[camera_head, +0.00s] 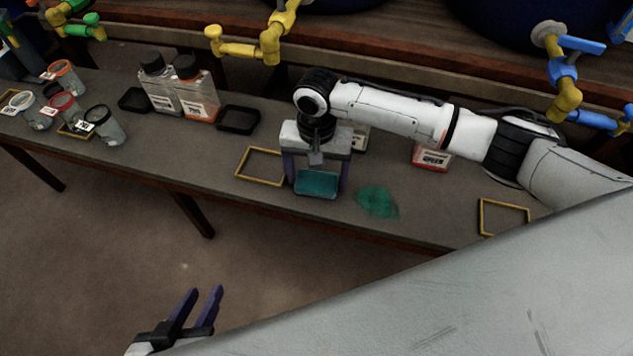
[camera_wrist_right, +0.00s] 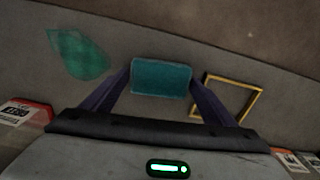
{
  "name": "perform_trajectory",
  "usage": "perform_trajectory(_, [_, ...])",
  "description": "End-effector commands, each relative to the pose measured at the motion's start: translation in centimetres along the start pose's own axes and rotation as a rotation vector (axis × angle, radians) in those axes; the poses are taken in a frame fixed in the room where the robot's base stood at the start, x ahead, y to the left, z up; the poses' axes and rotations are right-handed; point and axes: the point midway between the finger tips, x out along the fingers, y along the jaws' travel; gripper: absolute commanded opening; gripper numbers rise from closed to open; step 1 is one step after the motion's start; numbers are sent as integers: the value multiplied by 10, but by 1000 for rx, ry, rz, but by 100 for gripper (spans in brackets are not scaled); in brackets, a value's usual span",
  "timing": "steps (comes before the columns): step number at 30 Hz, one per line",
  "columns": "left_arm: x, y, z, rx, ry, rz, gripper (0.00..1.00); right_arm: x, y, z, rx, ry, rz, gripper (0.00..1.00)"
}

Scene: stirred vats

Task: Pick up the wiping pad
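The wiping pad (camera_head: 317,184) is a teal rectangular block near the front edge of the grey table. It also shows in the right wrist view (camera_wrist_right: 161,78), between the fingertips. My right gripper (camera_head: 317,178) points down over the pad, with one purple finger on each side of it. The fingers are wide apart, and I see no clear grip on the pad. My left gripper (camera_head: 205,291) is open and empty, low in front of the table.
A green spill (camera_head: 377,201) lies right of the pad. Yellow square outlines (camera_head: 240,178) (camera_head: 481,218) mark the table (camera_head: 430,215). Bottles (camera_head: 196,92), black trays (camera_head: 238,120) and several cups (camera_head: 105,125) stand left. A red-and-white container (camera_head: 432,158) is behind the spill. Yellow (camera_head: 240,49) and blue taps overhang the back.

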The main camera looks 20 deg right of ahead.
Motion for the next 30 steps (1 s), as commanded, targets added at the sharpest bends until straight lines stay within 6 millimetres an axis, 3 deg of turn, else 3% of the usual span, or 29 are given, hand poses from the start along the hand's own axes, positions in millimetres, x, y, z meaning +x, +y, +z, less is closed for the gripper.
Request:
perform_trajectory(1, [1,0,-2,1,5,0,31,0,0,0,0,0,0,71])
perform_trajectory(4, [2,0,-5,2,10,0,31,0,0,0,0,0,0,54])
perform_trajectory(5, [2,0,-5,2,10,0,31,0,0,0,0,0,0,52])
perform_trajectory(14, [0,0,-4,3,6,-1,31,-8,0,0,0,1,-1,52])
perform_trajectory(24, [-14,0,-4,16,-16,-14,31,-74,-1,0,1,0,-3,52])
perform_trajectory(30, [-14,-2,-2,28,-32,-19,31,-97,0,0,1,0,-2,52])
